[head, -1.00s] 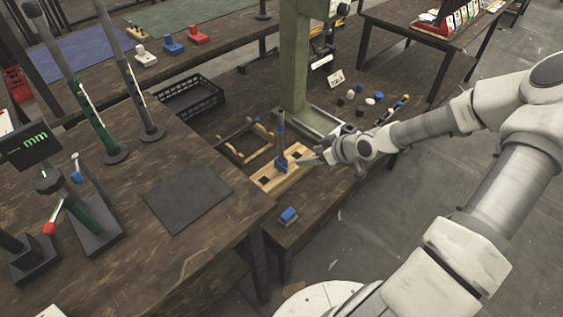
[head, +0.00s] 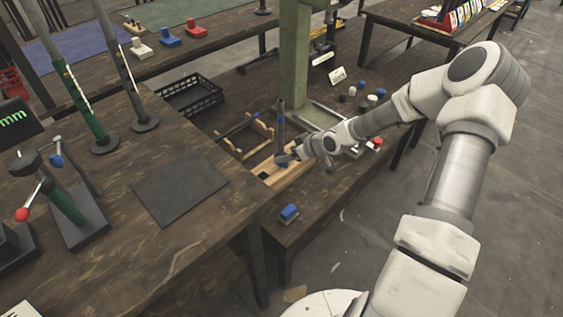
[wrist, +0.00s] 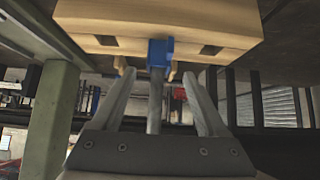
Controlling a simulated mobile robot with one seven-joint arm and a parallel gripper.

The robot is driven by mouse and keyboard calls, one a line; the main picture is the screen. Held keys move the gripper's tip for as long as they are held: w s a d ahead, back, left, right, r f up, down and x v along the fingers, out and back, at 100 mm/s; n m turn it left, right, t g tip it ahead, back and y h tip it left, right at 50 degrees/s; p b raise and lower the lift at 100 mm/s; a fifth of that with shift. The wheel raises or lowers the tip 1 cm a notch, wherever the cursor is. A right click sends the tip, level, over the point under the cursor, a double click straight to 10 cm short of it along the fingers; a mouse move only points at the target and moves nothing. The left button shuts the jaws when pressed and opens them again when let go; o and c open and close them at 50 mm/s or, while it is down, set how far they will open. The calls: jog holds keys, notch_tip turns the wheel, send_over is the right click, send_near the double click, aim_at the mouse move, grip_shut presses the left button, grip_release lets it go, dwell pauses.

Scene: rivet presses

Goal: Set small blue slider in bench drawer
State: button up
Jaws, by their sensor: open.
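A small blue piece (head: 281,160) with an upright dark rod (head: 281,118) stands at the light wooden block (head: 266,177) on the middle bench. The wrist view shows the blue piece (wrist: 158,53) against the wooden block (wrist: 200,12), with the rod (wrist: 155,100) between my fingers. My gripper (head: 288,156) is open around the rod, with gaps to both fingers (wrist: 160,85). A second small blue block (head: 289,212) lies near the bench's front corner. Which one is the slider I cannot tell. No drawer can be clearly made out.
A green column (head: 295,60) rises right behind the gripper. A wooden frame (head: 243,137) stands left of the rod, and a black crate (head: 190,97) is farther left. Small white, blue and black pieces lie right of the column. A dark mat (head: 180,190) covers part of the near bench.

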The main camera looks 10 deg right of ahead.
aim_at(283, 154)
jog(key=b+x, duration=0.2)
jog(key=x, duration=0.2)
jog(key=shift+w+f, duration=0.3)
grip_shut()
